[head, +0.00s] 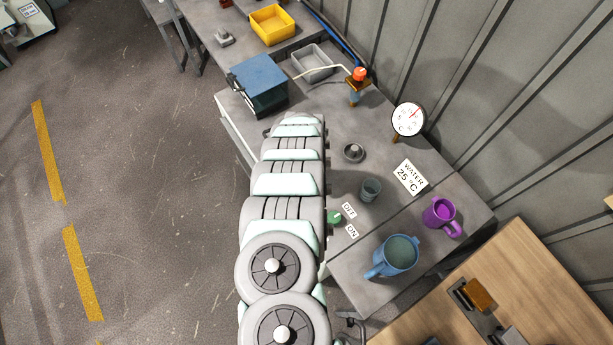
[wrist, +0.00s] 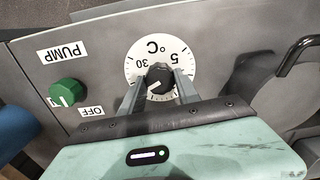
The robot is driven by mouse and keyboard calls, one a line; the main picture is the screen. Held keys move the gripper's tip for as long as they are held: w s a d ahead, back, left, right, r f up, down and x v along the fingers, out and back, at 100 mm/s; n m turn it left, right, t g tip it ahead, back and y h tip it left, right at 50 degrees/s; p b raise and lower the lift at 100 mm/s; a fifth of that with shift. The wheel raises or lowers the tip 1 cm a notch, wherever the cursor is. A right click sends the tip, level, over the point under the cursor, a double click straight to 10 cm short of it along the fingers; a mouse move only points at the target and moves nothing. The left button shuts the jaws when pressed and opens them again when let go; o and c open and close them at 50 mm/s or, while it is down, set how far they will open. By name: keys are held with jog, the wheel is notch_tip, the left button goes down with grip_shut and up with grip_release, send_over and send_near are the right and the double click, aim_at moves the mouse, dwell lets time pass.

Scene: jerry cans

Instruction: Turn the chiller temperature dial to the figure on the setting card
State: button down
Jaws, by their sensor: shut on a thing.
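The setting card (head: 409,176) reads WATER 25 °C and lies on the bench. In the head view my arm hides the gripper and dial.
A green pump switch (wrist: 66,92) sits beside the dial, between PUMP and OFF labels. A dark hooked handle (wrist: 297,56) is at the right.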

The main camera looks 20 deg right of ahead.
jog(key=shift+m, duration=0.7)
jog(key=c, duration=0.9)
grip_release()
jog(key=shift+r, duration=5.4)
jog(key=shift+d, duration=0.1)
